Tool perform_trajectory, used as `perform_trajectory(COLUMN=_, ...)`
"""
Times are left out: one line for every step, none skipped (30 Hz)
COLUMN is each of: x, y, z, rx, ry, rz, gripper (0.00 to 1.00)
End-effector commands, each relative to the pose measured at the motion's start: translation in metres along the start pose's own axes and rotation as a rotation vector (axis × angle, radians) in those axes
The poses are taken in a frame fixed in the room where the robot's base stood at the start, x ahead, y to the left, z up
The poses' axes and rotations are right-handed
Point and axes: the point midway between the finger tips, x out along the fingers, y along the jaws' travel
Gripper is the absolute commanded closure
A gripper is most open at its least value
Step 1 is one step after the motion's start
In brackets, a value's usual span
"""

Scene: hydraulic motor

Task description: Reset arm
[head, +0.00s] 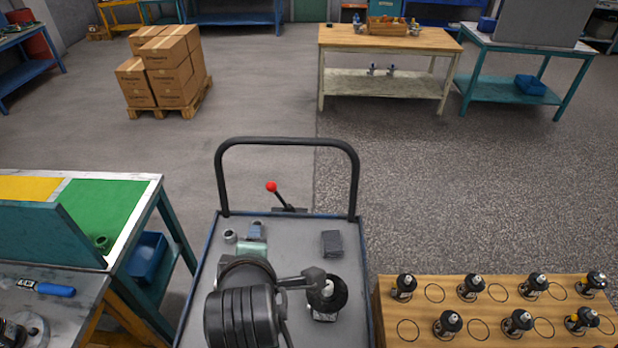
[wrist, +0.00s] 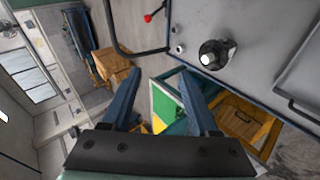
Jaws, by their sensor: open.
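My gripper (wrist: 161,88) shows in the wrist view as two blue fingers set well apart, with nothing between them. In the head view my dark arm reaches over the grey cart (head: 290,222), and the gripper's fingers are hard to make out there. A black motor with a pale top (head: 325,300) stands upright on the cart, right of my arm and partly covered by it. A motor (wrist: 213,53) also shows on the cart in the wrist view, beyond and right of the fingertips, apart from them.
The cart has a raised handle (head: 287,140), a red-knobbed lever (head: 271,186) and a dark block (head: 332,244). A wooden table (head: 390,300) with several motors stands right. A green-topped bench (head: 100,205) stands left. Stacked boxes (head: 170,65) stand behind; the floor between is clear.

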Motion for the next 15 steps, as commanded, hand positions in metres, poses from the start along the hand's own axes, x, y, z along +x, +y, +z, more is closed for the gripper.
perform_trajectory(x=-0.009, y=0.037, z=0.002, rx=0.113, ry=0.02, rz=0.131, gripper=0.39)
perform_trajectory(x=-0.018, y=0.059, z=0.002, rx=0.181, ry=0.039, rz=0.202, gripper=0.39)
perform_trajectory(x=-0.032, y=0.086, z=0.003, rx=0.271, ry=0.071, rz=0.296, gripper=0.39)
perform_trajectory(x=-0.044, y=0.106, z=0.004, rx=0.337, ry=0.1, rz=0.365, gripper=0.39)
perform_trajectory(x=-0.058, y=0.125, z=0.004, rx=0.401, ry=0.133, rz=0.433, gripper=0.39)
perform_trajectory(x=-0.077, y=0.149, z=0.006, rx=0.485, ry=0.184, rz=0.523, gripper=0.39)
perform_trajectory(x=-0.093, y=0.166, z=0.007, rx=0.545, ry=0.227, rz=0.587, gripper=0.39)
perform_trajectory(x=-0.11, y=0.181, z=0.008, rx=0.604, ry=0.275, rz=0.65, gripper=0.39)
perform_trajectory(x=-0.135, y=0.2, z=0.01, rx=0.677, ry=0.345, rz=0.733, gripper=0.39)
perform_trajectory(x=-0.154, y=0.213, z=0.011, rx=0.729, ry=0.402, rz=0.792, gripper=0.39)
perform_trajectory(x=-0.174, y=0.224, z=0.013, rx=0.778, ry=0.462, rz=0.846, gripper=0.39)
perform_trajectory(x=-0.2, y=0.236, z=0.014, rx=0.836, ry=0.547, rz=0.913, gripper=0.39)
perform_trajectory(x=-0.22, y=0.243, z=0.015, rx=0.874, ry=0.611, rz=0.958, gripper=0.39)
perform_trajectory(x=-0.238, y=0.249, z=0.016, rx=0.909, ry=0.674, rz=0.998, gripper=0.39)
perform_trajectory(x=-0.262, y=0.255, z=0.017, rx=0.946, ry=0.756, rz=1.045, gripper=0.39)
